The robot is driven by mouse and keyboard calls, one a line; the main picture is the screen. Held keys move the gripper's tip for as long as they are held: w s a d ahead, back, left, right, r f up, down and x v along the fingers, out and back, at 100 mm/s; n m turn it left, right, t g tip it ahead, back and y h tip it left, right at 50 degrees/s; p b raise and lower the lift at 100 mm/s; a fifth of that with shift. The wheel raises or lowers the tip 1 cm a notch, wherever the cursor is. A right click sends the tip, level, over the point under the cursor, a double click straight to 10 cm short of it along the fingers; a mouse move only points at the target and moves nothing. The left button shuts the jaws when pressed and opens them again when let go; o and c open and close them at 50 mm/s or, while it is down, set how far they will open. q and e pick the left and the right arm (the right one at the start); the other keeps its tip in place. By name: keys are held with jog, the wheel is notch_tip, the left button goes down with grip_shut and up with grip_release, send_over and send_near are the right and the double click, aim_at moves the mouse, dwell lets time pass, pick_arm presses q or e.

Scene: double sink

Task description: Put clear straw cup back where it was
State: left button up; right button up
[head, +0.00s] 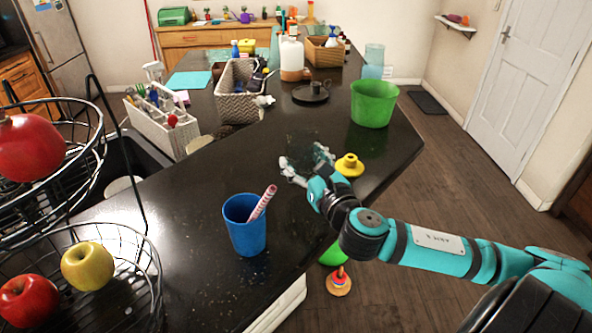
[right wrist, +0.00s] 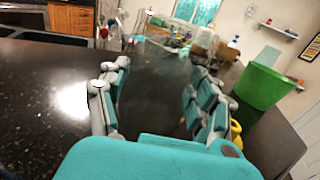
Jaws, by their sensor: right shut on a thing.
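The clear straw cup (head: 304,144) is so transparent that it shows only as a faint outline over the dark counter (head: 195,205). My right gripper (head: 306,162) is shut on it, with one finger on each side. In the right wrist view the cup (right wrist: 153,75) is a see-through shape between the two teal fingers. Its straw cannot be made out, and I cannot tell whether its base touches the counter. My left gripper is not in view.
A yellow object (head: 349,165) stands close beside my right gripper near the counter edge. A green bucket (head: 374,103) is behind it. A blue cup (head: 245,225) with a striped straw stands in front. A wire fruit basket (head: 140,270) is at left. Counter between is clear.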

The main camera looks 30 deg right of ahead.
jog(key=shift+w+a+r, duration=0.1)
jog(key=shift+w+a, duration=0.45)
jog(key=shift+a, duration=0.05)
notch_tip(320, 180, down, 4)
jog(key=shift+r, duration=0.15)
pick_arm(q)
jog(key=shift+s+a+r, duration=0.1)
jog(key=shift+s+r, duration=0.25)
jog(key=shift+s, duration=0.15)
pick_arm(e)
jog(key=o, duration=1.4)
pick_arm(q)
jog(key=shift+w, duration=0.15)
